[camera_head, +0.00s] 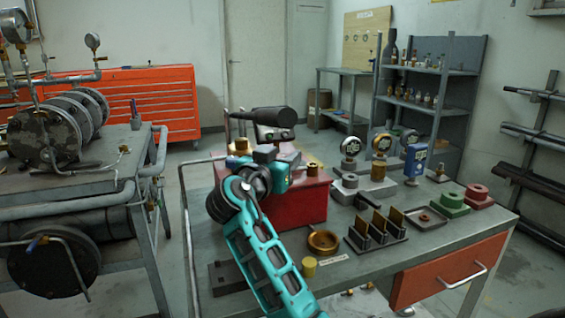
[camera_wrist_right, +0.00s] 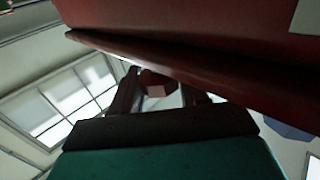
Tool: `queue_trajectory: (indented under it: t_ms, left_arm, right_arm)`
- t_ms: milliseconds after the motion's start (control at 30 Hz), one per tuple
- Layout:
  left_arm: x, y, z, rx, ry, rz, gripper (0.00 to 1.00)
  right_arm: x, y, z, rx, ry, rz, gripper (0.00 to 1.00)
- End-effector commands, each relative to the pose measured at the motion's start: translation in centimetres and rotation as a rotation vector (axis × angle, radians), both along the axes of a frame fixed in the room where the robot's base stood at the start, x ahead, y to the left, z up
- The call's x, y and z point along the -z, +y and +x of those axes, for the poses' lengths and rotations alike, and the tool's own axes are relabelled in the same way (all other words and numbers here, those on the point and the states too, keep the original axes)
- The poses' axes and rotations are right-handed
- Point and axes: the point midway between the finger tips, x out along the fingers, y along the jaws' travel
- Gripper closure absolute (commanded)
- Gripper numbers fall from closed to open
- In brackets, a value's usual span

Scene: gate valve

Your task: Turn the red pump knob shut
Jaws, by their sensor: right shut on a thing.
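The red pump body (camera_head: 305,207) stands on the grey workbench, with a dark cylinder (camera_head: 275,118) above and behind it. My right gripper (camera_head: 267,155) is at the top left of the pump body, at the end of my teal arm. In the right wrist view, a small red knob (camera_wrist_right: 157,82) with a paler square face sits between the two dark fingers of the right gripper (camera_wrist_right: 162,92). The gripper is shut on it, just beside a large red surface (camera_wrist_right: 190,50). In the head view the knob is hidden or too small to make out. My left gripper is not in view.
A brass bowl (camera_head: 323,242), a dark slotted rack (camera_head: 376,232), gauges (camera_head: 350,147) and green (camera_head: 452,204) and red (camera_head: 479,196) blocks crowd the bench (camera_head: 425,252). A tank and pipe stand (camera_head: 75,180) is at left. The bench's front right is clearer.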

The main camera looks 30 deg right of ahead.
Motion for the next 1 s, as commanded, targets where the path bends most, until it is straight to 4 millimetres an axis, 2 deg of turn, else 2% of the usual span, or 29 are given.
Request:
queue_trajectory:
  t_ms: [367, 400, 567, 833, 1000]
  left_arm:
    - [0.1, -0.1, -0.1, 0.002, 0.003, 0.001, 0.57]
    - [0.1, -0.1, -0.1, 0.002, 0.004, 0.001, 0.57]
    - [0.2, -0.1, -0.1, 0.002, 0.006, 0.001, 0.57]
    - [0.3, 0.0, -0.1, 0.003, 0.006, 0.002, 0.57]
    - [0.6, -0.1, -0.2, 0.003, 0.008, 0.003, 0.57]
  right_arm:
    - [-0.3, -0.1, 0.0, 0.004, -0.005, -0.004, 0.87]
    - [-0.3, -0.1, 0.0, 0.003, -0.005, -0.004, 0.52]
    - [-0.2, -0.1, 0.0, 0.003, -0.004, -0.003, 0.37]
    - [-0.1, 0.1, 0.0, 0.001, -0.002, -0.002, 0.36]
    - [0.0, 1.5, -0.9, -0.001, -0.004, 0.0, 0.36]
